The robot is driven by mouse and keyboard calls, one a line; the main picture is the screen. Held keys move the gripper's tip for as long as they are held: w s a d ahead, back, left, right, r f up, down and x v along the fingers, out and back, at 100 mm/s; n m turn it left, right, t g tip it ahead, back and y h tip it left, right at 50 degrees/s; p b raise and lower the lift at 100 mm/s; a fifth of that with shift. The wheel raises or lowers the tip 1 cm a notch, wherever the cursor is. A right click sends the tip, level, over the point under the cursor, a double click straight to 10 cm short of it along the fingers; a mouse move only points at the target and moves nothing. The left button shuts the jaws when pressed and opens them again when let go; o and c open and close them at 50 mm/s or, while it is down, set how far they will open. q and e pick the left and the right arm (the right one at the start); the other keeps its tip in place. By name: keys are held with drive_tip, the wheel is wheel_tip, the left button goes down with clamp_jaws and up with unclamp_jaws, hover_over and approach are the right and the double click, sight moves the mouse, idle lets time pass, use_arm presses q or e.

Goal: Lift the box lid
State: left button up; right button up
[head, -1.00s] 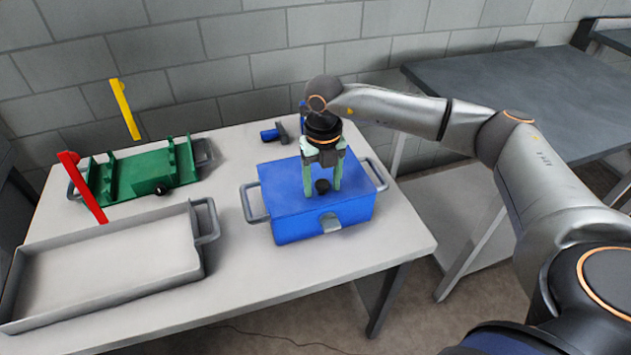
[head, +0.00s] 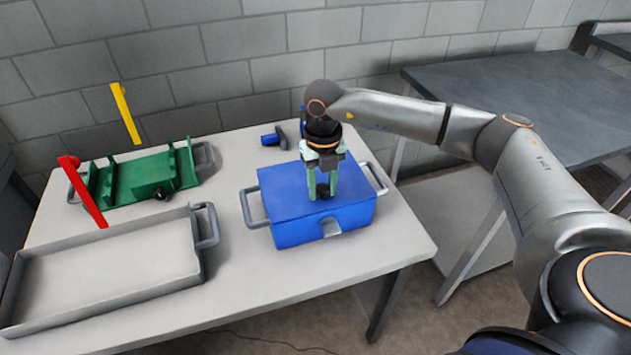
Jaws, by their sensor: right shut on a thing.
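The blue box (head: 300,236) stands on the table with its flat blue lid (head: 285,190) on top. The lid looks seated on the box. A small dark knob at the middle of the lid is mostly hidden between my fingers. My right gripper (head: 321,193) points straight down over the lid, its pale green fingers shut on the lid's knob. My left gripper is not in view.
A grey tray (head: 104,307) is at the front left of the table (head: 240,288). Behind it is a green fixture (head: 135,181) with red (head: 84,193) and yellow (head: 126,113) levers. A blue-and-dark tool (head: 275,138) lies behind the box. Bare table lies between tray and box.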

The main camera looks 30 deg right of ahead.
drive_tip(key=w+r+p, duration=0.3)
drive_tip(key=r+p, duration=0.1)
drive_tip(key=r, duration=0.3)
drive_tip(key=shift+w+d, duration=0.3)
drive_tip(key=shift+d, duration=0.1)
idle(0.4)
drive_tip(key=shift+w+d+r, duration=0.2)
drive_tip(key=shift+w+r, duration=0.5)
drive_tip(key=shift+w, duration=0.2)
drive_tip(key=shift+w+d+r+p, duration=0.25)
drive_tip(key=shift+w+r, duration=0.25)
drive_tip(key=shift+w, duration=0.4)
drive_tip(key=shift+w+d+r+p, duration=0.25)
drive_tip(key=shift+w+r, duration=0.3)
drive_tip(key=shift+w, duration=0.3)
drive_tip(key=shift+w+d+r+p, duration=0.15)
drive_tip(key=shift+w+r+p, duration=0.25)
drive_tip(key=shift+w, duration=0.5)
drive_tip(key=shift+r, duration=0.15)
drive_tip(key=shift+w, duration=0.1)
drive_tip(key=shift+c, duration=0.2)
